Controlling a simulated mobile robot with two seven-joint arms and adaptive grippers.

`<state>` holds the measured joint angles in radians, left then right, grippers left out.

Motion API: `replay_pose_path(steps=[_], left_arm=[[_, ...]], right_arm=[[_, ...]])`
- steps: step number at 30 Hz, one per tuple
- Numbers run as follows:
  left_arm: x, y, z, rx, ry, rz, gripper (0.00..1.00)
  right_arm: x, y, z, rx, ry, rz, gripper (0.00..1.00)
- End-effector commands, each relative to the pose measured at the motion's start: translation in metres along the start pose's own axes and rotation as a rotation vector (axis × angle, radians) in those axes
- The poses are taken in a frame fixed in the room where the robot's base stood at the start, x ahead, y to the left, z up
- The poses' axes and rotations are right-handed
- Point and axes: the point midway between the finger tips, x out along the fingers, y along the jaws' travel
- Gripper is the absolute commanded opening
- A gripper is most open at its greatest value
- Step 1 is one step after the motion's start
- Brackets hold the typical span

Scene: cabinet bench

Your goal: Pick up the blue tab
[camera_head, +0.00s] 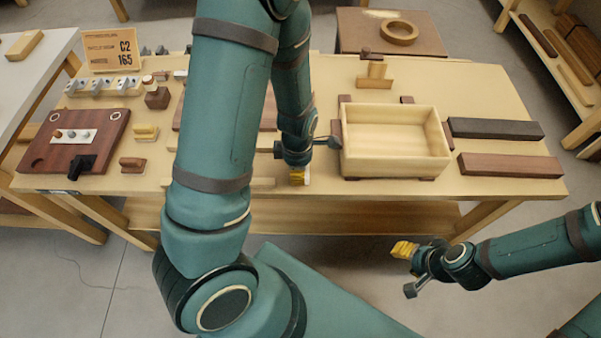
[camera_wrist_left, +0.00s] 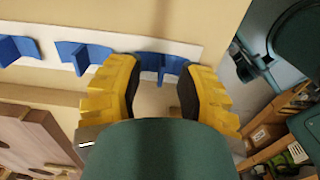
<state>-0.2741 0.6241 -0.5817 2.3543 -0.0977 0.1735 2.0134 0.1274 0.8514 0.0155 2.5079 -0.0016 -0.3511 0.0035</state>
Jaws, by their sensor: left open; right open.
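In the left wrist view a blue tab (camera_wrist_left: 160,64) stands on a white strip (camera_wrist_left: 120,40), between and just beyond my left gripper's yellow fingertips. My left gripper (camera_wrist_left: 160,88) is open and empty, with its fingers on either side of this tab. Two more blue tabs, one in the middle (camera_wrist_left: 80,56) and one at far left (camera_wrist_left: 17,49), sit along the same strip. In the head view the left gripper (camera_head: 299,176) is at the bench's front edge, partly hidden by my arm; no blue tab shows there. My right gripper (camera_head: 404,250) is in front of the bench, apart from everything.
A wooden box (camera_head: 394,166) stands just right of the left gripper. Dark (camera_head: 495,129) and reddish (camera_head: 510,166) bars lie farther right. A reddish board (camera_head: 75,158) with small parts and a C2 165 sign (camera_head: 112,50) are at the left. My arm covers the bench's middle.

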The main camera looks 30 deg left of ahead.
Motion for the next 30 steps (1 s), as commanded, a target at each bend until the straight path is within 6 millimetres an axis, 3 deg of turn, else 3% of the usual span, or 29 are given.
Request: replay_pose_path(steps=[6, 18, 30], left_arm=[[-0.0006, 0.0002, 0.0003, 0.001, -0.001, 0.001, 0.36], [-0.0007, 0.0002, 0.0003, 0.001, -0.001, 0.001, 0.01], [-0.0007, 0.0002, 0.0003, 0.001, -0.001, 0.001, 0.0]], right_arm=[[-0.0006, -0.0003, -0.0004, 0.0, 0.001, 0.0, 0.47], [-0.0005, -0.0002, -0.0004, 0.0, 0.001, 0.0, 0.47], [-0.0005, -0.0002, -0.0004, 0.0, 0.001, 0.0, 0.47]])
